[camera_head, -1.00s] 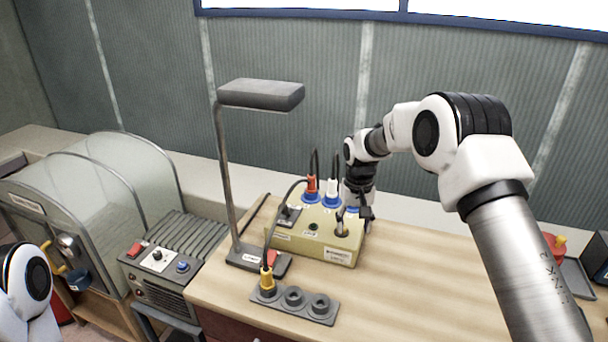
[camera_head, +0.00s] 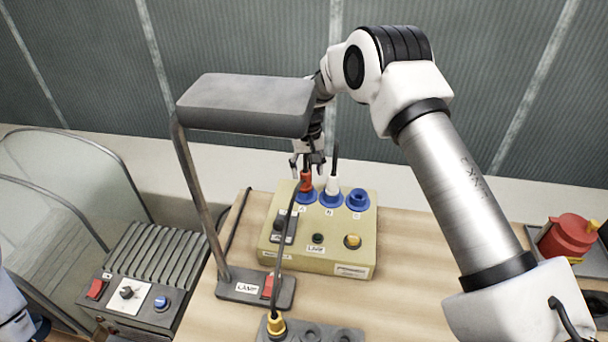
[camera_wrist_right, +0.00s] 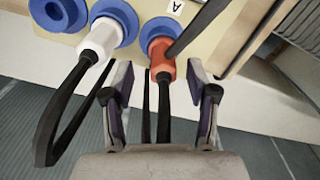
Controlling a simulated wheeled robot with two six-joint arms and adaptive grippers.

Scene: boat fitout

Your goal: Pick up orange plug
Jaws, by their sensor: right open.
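The orange plug (camera_head: 306,182) sits upright in the blue socket at the left end of the row on the yellow box (camera_head: 322,264). In the right wrist view the orange plug (camera_wrist_right: 161,58) stands in its blue socket by the label A, with a black cable coming from it. My right gripper (camera_head: 308,160) is right above and behind the plug. In the wrist view its open fingers (camera_wrist_right: 164,80) stand on either side of the plug and cable, with gaps visible. My left gripper is outside the head view; only a bit of my left arm shows at the left edge.
A white plug (camera_head: 332,186) is in the middle socket, close beside the orange one. The right blue socket (camera_head: 357,199) is empty. The lamp (camera_head: 248,104) overhangs at left, near my right wrist. A yellow plug (camera_head: 276,324) sits in a grey strip in front.

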